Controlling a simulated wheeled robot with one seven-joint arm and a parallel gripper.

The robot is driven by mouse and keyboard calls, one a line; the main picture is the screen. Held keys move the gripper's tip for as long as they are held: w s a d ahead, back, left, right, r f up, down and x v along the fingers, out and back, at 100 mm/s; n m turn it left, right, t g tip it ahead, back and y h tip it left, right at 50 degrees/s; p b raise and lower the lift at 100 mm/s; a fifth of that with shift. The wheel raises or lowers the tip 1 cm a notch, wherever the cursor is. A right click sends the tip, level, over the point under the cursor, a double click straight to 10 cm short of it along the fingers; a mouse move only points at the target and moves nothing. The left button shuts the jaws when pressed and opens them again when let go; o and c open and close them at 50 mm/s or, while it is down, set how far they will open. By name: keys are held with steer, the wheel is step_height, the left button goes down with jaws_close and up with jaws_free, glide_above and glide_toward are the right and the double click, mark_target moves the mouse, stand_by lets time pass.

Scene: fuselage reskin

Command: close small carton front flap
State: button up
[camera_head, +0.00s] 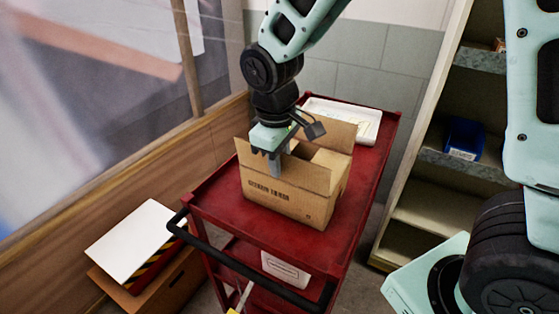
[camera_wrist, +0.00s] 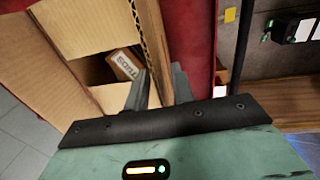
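The small carton (camera_head: 300,205) is brown cardboard and stands on the red cart (camera_head: 215,205) with its top flaps raised. A small labelled box (camera_wrist: 124,64) lies inside the carton. The far finger is hidden in the head view.
A white tray (camera_head: 345,115) lies behind the carton on the cart. The cart's black handle (camera_head: 245,268) is at the near side. A wooden wall stands left and shelves with a blue bin (camera_head: 464,138) stand right. Bare cart top lies in front of the carton.

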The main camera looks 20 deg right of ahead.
steer(key=shift+f, duration=0.25)
jaws_close()
stand_by(1.4)
